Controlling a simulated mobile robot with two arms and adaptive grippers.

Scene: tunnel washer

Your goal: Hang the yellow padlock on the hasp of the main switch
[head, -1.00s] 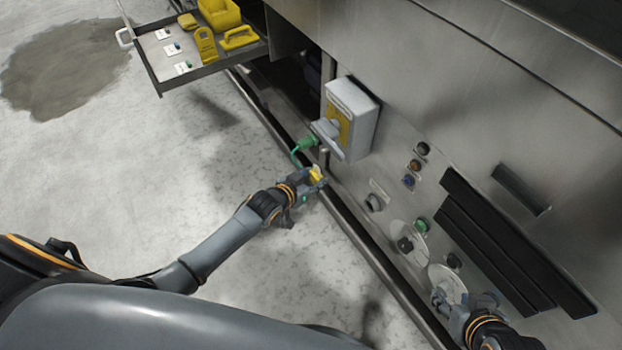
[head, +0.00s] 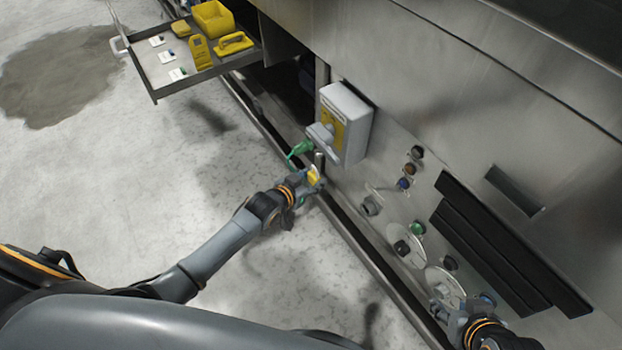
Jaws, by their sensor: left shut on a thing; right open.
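The main switch is a light grey box with a yellow plate (head: 346,122) on the steel panel in the head view. Its grey handle (head: 322,135) projects at the lower left. A green item (head: 300,148), perhaps a clip or tag, hangs just below the handle. My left gripper (head: 313,179) is shut on the yellow padlock (head: 313,175), a little below the switch and apart from it. The hasp and the padlock's shackle are too small to make out clearly. My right gripper (head: 462,302) is open near the lower round plate on the panel, at bottom right.
An open drawer (head: 205,72) at the upper left holds yellow cases and tags. Several buttons and knobs (head: 409,170) sit on the panel right of the switch. Black slots (head: 505,255) lie further right. The floor (head: 130,190) at left is clear.

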